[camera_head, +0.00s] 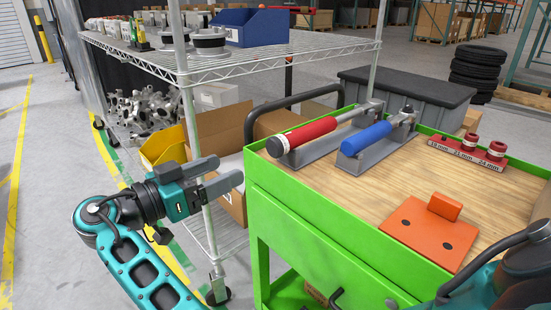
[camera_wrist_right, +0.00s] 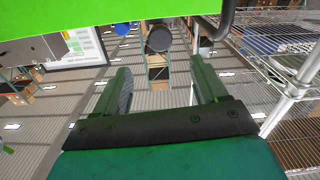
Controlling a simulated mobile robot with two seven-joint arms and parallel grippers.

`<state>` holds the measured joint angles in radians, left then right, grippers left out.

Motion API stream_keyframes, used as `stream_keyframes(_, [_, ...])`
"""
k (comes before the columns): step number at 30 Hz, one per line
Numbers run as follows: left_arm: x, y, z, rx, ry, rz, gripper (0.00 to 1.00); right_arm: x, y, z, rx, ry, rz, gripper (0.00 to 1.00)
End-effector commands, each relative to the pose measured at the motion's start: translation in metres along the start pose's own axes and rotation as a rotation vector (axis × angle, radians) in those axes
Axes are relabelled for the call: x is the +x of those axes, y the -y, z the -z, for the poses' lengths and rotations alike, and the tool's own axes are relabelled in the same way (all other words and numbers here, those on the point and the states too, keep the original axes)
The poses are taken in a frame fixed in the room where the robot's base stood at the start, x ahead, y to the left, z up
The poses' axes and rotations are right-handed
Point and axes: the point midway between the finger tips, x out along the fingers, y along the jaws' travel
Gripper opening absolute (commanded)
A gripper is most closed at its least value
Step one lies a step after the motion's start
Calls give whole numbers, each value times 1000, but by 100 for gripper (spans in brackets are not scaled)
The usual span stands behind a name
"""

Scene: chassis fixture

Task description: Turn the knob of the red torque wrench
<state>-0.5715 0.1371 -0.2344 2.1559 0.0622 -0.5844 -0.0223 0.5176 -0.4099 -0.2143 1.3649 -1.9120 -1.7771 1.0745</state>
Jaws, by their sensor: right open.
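The red torque wrench (camera_head: 312,132) lies in a grey cradle at the near left edge of the green cart. Its dark round knob (camera_head: 274,147) faces left, toward my right gripper (camera_head: 230,171). That gripper is open and empty, just left of the cart, lower in the picture than the knob and apart from it. In the right wrist view, which looks upside down, the dark knob (camera_wrist_right: 158,38) shows end-on beyond the two spread fingers (camera_wrist_right: 160,75). My left gripper is not in view.
A blue wrench (camera_head: 368,138) lies beside the red one. The green cart wall (camera_head: 300,220) stands close to my right gripper. A wire shelf (camera_head: 270,55) rises behind it. An orange block (camera_head: 425,232) and red sockets (camera_head: 470,148) are farther right.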

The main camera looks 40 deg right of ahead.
Motion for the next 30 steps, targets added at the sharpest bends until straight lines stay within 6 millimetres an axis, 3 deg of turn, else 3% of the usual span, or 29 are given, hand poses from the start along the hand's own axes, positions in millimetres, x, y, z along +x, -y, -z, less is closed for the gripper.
stream_keyframes(18, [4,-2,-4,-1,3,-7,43,110,0,0,-3,-2,-1,72])
stream_keyframes(30, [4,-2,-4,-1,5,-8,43,125,0,0,-4,-1,3,72])
